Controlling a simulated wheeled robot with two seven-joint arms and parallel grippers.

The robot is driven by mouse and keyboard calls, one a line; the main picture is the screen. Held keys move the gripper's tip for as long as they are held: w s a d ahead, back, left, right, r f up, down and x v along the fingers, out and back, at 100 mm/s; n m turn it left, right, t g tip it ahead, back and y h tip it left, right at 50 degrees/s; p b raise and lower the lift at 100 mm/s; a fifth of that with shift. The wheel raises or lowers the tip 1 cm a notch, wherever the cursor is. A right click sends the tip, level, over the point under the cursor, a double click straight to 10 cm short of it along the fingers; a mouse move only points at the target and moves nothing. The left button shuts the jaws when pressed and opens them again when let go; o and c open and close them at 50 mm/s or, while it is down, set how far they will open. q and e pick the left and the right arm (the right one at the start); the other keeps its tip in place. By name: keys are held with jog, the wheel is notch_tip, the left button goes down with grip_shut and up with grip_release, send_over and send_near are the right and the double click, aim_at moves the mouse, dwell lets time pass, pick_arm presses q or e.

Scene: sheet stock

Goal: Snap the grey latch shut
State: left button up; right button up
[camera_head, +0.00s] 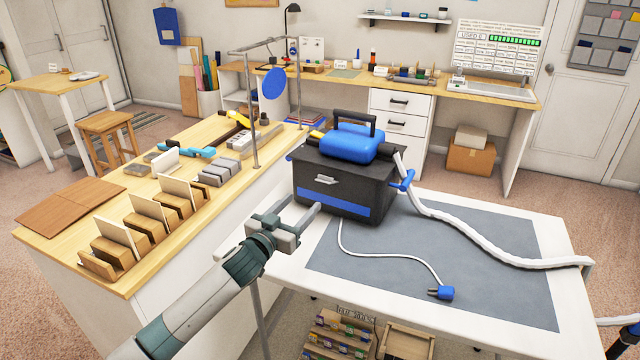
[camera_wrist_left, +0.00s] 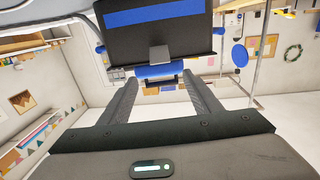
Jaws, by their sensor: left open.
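The grey latch (camera_head: 327,180) is on the front of a black box (camera_head: 345,190) with a blue stripe, near the top of its front wall. It seems to stick out from the wall. In the left wrist view, the latch (camera_wrist_left: 159,54) is a small grey plate by the rim, beyond and between my fingers. My left gripper (camera_head: 301,207) is open and empty, just in front of the box and below and left of the latch. I see no contact with the latch.
The box stands on a grey mat (camera_head: 460,270) on a white table. A blue block with a black handle (camera_head: 350,143) sits on top. A white hose (camera_head: 480,242) and a corded blue plug (camera_head: 445,293) lie right. The wooden bench (camera_head: 100,270) with racks stands left.

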aim_at(328, 179)
pick_arm(q)
jog(key=x, duration=1.2)
jog(key=shift+p, duration=0.3)
pick_arm(e)
jog(key=shift+s+d+f+g, duration=0.15)
jog(key=shift+s+d, duration=0.1)
jog(key=shift+s, duration=0.3)
jog(key=shift+s+d+f+g, duration=0.1)
jog(key=shift+s+d, duration=0.2)
jog(key=shift+s, duration=0.3)
jog(key=shift+s+d+f+g, duration=0.15)
jog(key=shift+s+d, duration=0.1)
jog(key=shift+s, duration=0.3)
pick_arm(q)
jog(key=shift+s, duration=0.1)
jog(key=shift+c, duration=0.6)
pick_arm(e)
jog(key=shift+s+r, duration=0.1)
jog(key=shift+s, duration=0.05)
pick_arm(q)
jog(key=c, duration=0.9)
